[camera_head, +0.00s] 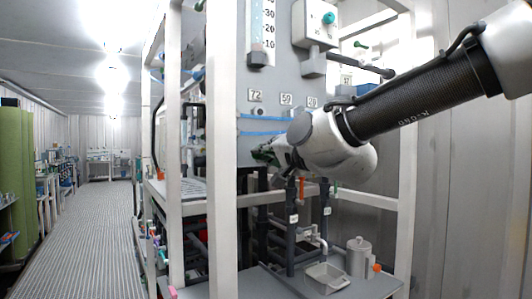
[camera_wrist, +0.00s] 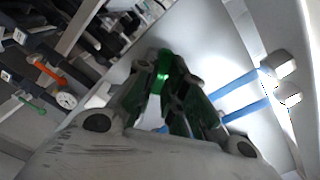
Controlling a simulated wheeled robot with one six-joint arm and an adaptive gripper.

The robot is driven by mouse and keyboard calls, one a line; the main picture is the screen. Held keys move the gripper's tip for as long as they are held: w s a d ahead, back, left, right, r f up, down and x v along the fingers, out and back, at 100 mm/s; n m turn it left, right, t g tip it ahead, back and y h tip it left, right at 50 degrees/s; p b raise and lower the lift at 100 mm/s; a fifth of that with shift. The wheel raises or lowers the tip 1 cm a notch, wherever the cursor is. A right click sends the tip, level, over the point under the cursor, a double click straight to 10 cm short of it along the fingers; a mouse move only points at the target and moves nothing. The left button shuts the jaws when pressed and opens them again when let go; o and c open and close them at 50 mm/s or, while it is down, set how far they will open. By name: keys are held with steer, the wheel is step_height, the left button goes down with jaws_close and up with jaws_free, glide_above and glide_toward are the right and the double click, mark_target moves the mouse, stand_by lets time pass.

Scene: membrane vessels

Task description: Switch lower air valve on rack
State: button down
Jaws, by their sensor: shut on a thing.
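My gripper (camera_head: 262,155) reaches in from the right to the grey panel on the rack (camera_head: 225,220), below the number tags. In the wrist view my gripper (camera_wrist: 165,85) is closed around a bright green piece (camera_wrist: 163,68) at its fingertips, which looks like a valve handle. The fingers hide most of it, so its turn angle cannot be told. I cannot tell from the pictures whether it is the lower air valve. In the head view the fingertips are small and partly hidden by the wrist.
Blue tubes (camera_wrist: 238,80) run beside the gripper. Dark pipes with an orange handle (camera_wrist: 48,73) and a thin green handle (camera_wrist: 33,104) are at left. Below stand a grey tray (camera_head: 327,277) and a lidded canister (camera_head: 358,257). The aisle (camera_head: 90,240) at left is clear.

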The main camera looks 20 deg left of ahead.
steer(key=m, duration=0.6)
steer(key=shift+f, duration=0.1)
stand_by(0.6)
steer(key=c, duration=1.5)
jaws_free()
steer(key=shift+d, duration=0.1)
steer(key=v, duration=1.2)
